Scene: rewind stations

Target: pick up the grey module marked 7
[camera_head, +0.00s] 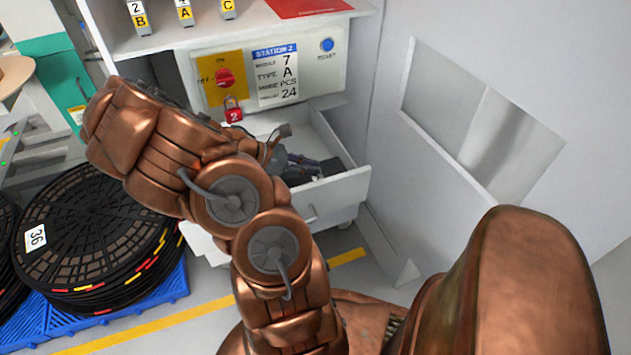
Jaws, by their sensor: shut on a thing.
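My copper arm reaches over the open white drawer (335,187) of station 2. The end of the arm is largely hidden behind its own links. Dark grey parts of my gripper (290,160) show inside the drawer, shut on a dark grey piece (329,166). I cannot make out a 7 on that piece, and the fingertips are hard to tell from it. The station label (276,73) reads module 7, type A, 24.
Modules marked 2 B (139,18), 4 A (185,12) and C (229,8) stand on the shelf above. A red lock marked 2 (234,113) hangs below the red switch (225,78). Black reels (90,235) sit on a blue pallet (172,283) at left. A white panel (440,150) stands at right.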

